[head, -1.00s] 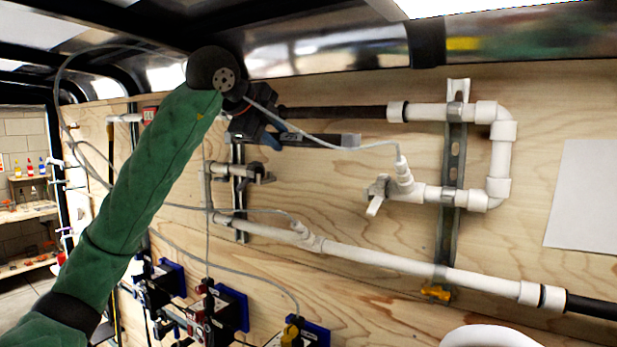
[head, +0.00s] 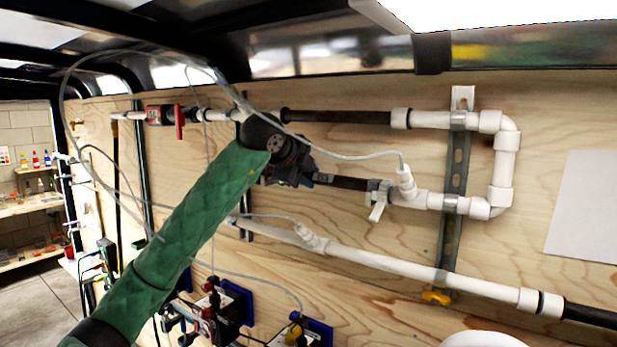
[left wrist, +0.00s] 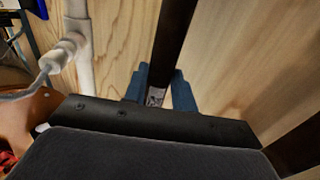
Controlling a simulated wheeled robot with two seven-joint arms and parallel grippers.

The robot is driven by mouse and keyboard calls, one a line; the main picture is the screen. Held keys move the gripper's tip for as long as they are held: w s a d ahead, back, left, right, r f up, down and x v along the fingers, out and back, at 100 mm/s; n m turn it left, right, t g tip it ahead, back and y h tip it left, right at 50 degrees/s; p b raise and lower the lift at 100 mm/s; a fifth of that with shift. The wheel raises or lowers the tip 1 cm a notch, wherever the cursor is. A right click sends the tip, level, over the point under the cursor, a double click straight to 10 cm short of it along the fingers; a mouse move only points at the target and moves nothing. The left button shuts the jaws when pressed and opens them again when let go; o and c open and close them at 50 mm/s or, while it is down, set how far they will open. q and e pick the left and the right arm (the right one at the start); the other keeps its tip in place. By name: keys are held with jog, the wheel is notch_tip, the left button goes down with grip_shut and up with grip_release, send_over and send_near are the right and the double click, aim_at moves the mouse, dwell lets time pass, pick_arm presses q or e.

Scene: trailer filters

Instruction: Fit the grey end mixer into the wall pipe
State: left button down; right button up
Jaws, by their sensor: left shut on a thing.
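The end mixer (head: 345,182) is a dark tube held roughly level, pointing right. My left gripper (head: 310,178) is shut on its left part. Its right end meets the open left end of the white wall pipe (head: 432,200), beside a white clip (head: 378,198). Its grey tip is not visible; I cannot tell how deep it sits. In the left wrist view, the dark tube of the mixer (left wrist: 175,40) runs up from between the blue fingers of my left gripper (left wrist: 158,92). My right gripper is not in view.
A dark pipe (head: 345,116) runs just above the mixer, and a long white pipe (head: 370,258) slopes below. A thin hose (head: 345,156) crosses near my gripper. A metal rail (head: 455,165) holds the pipes. Blue-backed pumps (head: 235,305) are lower down.

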pick_arm(q)
jog(key=shift+f, duration=0.45)
jog(key=shift+f, duration=0.15)
jog(key=c, duration=1.1)
grip_release()
jog(key=shift+c, duration=0.2)
